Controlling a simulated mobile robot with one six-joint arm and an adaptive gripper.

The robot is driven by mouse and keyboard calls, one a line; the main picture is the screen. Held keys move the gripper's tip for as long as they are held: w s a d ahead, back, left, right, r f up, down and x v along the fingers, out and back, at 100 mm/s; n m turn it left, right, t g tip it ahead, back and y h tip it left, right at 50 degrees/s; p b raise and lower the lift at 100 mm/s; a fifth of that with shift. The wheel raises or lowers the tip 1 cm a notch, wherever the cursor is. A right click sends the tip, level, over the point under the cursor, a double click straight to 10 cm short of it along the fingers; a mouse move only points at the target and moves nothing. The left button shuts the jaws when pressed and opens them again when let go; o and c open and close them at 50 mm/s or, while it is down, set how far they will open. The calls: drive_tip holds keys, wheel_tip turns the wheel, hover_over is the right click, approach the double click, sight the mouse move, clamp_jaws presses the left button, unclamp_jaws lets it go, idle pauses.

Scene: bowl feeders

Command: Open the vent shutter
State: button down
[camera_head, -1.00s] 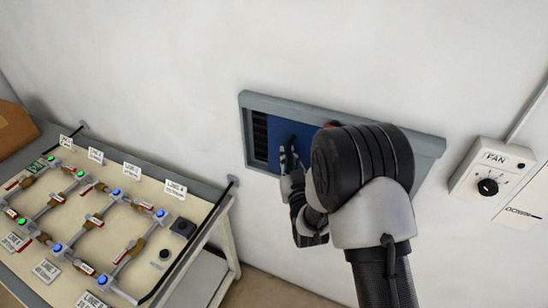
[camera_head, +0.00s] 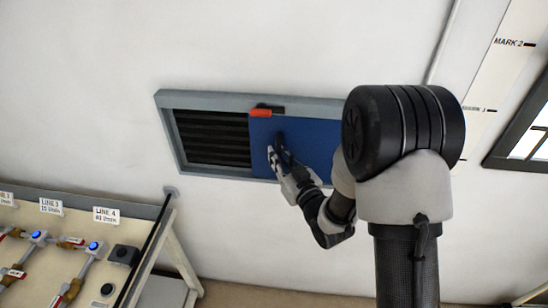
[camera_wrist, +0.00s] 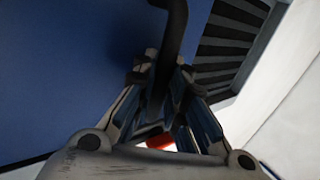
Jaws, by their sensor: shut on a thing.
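The vent in the wall has a grey frame (camera_head: 200,98) with dark slats (camera_head: 212,140) bare in its left part. The blue shutter panel (camera_head: 320,140) covers the part to the right of the slats; its right end is hidden behind my arm. A red tab (camera_head: 261,113) sits at the panel's upper left corner. My gripper (camera_head: 279,160) is at the panel's left part, shut on a dark handle. In the wrist view the handle (camera_wrist: 175,38) runs between the closed fingers (camera_wrist: 163,75), with the slats (camera_wrist: 225,45) to the right.
A bench with pipes and valves (camera_head: 70,265) stands at the lower left, with line label cards (camera_head: 106,215) along its back edge. A tall marked scale (camera_head: 499,65) and a dark-framed window (camera_head: 530,135) are at the right. The wall left of the vent is bare.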

drive_tip(key=c, duration=1.9)
unclamp_jaws()
drive_tip(key=v, duration=0.7)
drive_tip(key=shift+s, duration=0.25)
drive_tip(key=shift+w+d+r, duration=0.1)
drive_tip(key=shift+d+r, duration=0.05)
drive_tip(key=shift+d, duration=0.05)
